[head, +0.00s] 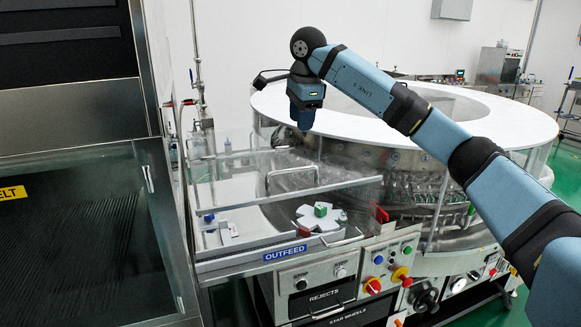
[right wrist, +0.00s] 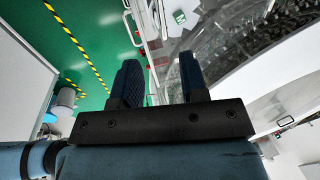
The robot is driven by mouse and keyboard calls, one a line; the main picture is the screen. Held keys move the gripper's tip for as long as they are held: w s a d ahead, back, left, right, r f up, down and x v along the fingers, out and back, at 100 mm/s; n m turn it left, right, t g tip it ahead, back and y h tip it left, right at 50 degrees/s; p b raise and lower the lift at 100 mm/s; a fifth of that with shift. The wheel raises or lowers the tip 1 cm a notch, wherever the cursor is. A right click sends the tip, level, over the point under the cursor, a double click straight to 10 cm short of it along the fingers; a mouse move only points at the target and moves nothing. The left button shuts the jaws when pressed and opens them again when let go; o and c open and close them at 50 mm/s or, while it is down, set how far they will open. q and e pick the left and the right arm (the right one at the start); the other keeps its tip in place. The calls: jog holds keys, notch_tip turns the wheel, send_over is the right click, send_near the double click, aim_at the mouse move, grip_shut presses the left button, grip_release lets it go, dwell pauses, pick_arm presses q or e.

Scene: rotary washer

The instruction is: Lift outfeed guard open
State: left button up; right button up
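The outfeed guard (head: 335,187) is a clear panel with a metal handle (head: 292,169), above the blue OUTFEED label (head: 285,253) in the head view. It stands over the outfeed area at a slant; I cannot tell its exact angle. My right gripper (head: 301,124) points down above and behind the handle, apart from it. In the right wrist view its two fingers (right wrist: 161,85) are spread with nothing between them. Metal bars (right wrist: 157,22) show beyond the fingertips, perhaps part of the guard. My left gripper is not in view.
The round washer with its white top ring (head: 485,120) stands behind and right. A green block (head: 320,209) sits on a white star wheel inside the outfeed. A control panel with buttons (head: 390,262) is below right. A dark belt cabinet (head: 70,240) stands left.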

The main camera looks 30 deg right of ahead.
aim_at(296, 169)
jog(key=w+f, duration=0.1)
jog(key=f, duration=0.8)
jog(key=w+f, duration=0.1)
jog(key=f, duration=0.3)
jog(key=shift+w+d+f, duration=0.2)
jog(key=shift+w+d, duration=0.1)
jog(key=shift+c, duration=0.2)
grip_shut()
